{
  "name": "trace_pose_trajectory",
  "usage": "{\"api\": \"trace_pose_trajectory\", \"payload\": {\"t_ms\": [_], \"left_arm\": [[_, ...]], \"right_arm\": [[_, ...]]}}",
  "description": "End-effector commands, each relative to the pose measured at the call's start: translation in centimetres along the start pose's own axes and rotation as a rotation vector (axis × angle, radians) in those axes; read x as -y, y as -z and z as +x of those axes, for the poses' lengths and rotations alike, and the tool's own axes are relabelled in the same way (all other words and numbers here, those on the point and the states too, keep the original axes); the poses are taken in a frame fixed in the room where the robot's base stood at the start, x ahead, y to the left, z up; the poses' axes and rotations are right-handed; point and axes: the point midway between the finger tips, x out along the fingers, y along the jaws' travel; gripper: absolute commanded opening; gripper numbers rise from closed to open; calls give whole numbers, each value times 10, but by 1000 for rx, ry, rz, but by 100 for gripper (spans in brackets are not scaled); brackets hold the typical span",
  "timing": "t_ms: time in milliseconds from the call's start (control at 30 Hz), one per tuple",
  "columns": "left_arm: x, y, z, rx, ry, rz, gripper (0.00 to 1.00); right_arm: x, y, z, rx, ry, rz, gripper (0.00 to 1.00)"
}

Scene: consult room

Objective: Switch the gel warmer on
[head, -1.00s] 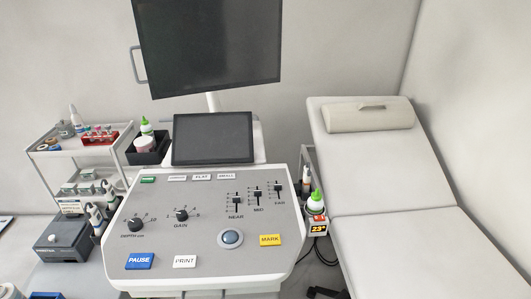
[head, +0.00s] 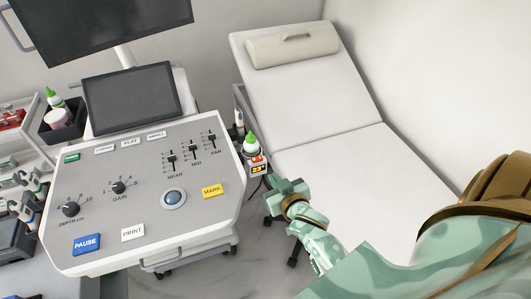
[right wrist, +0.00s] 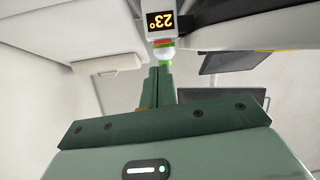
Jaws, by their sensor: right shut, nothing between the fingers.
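The gel warmer (head: 258,169) hangs at the right side of the ultrasound console, with an orange-lit number display and a small red part above it. A bottle with a green tip (head: 251,146) stands in it. In the right wrist view the warmer (right wrist: 161,24) appears upside down, its display reading 23°, with the bottle's green part (right wrist: 166,56) beyond the fingertips. My right gripper (head: 275,184) is shut and empty, just below and right of the warmer, seemingly apart from it. It also shows in the right wrist view (right wrist: 160,70). My left gripper is not in view.
The console (head: 145,200) with knobs, sliders and buttons fills the left. The exam couch (head: 330,150) stands to the right, behind my right arm. A cable hangs below the warmer. A cart (head: 12,150) with supplies stands at far left.

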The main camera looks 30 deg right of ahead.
Motion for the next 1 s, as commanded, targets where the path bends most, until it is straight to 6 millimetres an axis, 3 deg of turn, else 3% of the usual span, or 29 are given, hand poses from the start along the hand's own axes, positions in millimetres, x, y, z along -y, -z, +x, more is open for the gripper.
{"api": "trace_pose_trajectory", "payload": {"t_ms": [33,133,633,767,1000], "left_arm": [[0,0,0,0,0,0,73],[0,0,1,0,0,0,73],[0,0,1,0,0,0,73],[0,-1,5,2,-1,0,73],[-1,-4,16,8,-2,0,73]], "right_arm": [[-6,19,-2,-38,-15,18,0],[-11,43,-6,-88,-32,64,0],[-11,41,-2,-82,-31,115,0],[-12,42,13,-83,-30,114,0],[-13,44,62,-82,-30,112,0]]}}
